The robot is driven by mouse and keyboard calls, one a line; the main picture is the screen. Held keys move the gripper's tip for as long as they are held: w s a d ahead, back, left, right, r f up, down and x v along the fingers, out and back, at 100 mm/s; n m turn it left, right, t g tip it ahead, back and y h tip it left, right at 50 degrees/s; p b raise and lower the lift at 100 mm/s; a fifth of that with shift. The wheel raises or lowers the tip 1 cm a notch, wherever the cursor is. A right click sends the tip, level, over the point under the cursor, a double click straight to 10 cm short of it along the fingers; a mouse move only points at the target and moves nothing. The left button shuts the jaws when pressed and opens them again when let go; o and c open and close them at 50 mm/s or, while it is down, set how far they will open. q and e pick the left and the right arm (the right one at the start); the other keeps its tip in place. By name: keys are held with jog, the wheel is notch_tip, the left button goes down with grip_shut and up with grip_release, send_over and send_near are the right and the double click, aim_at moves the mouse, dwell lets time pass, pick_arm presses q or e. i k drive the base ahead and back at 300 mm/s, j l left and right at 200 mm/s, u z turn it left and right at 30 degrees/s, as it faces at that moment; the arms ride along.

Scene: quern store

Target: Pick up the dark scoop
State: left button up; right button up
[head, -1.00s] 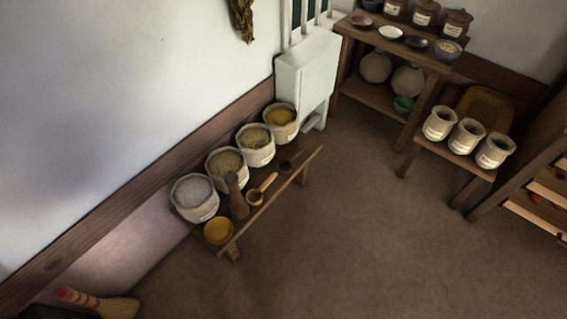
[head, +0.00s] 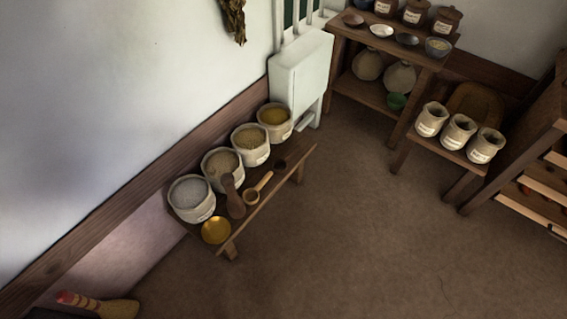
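A dark brown wooden scoop (head: 234,198) lies on the low bench (head: 226,242). It leans up toward the front of the sacks, between the yellow bowl and a lighter wooden scoop (head: 259,187). A small dark round item (head: 281,164) sits farther along the bench; I cannot tell what it is. Neither of my grippers is in view.
Several open sacks of grain (head: 222,168) stand along the bench's wall side. A yellow bowl (head: 216,230) is at its near end. A stool with three pots (head: 458,132), a shelf table (head: 345,30) and a rack (head: 530,165) stand right. The middle floor is clear.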

aim_at(279, 165)
jog(key=i+l, duration=1.05)
jog(key=i+u, duration=0.05)
jog(key=i, duration=0.05)
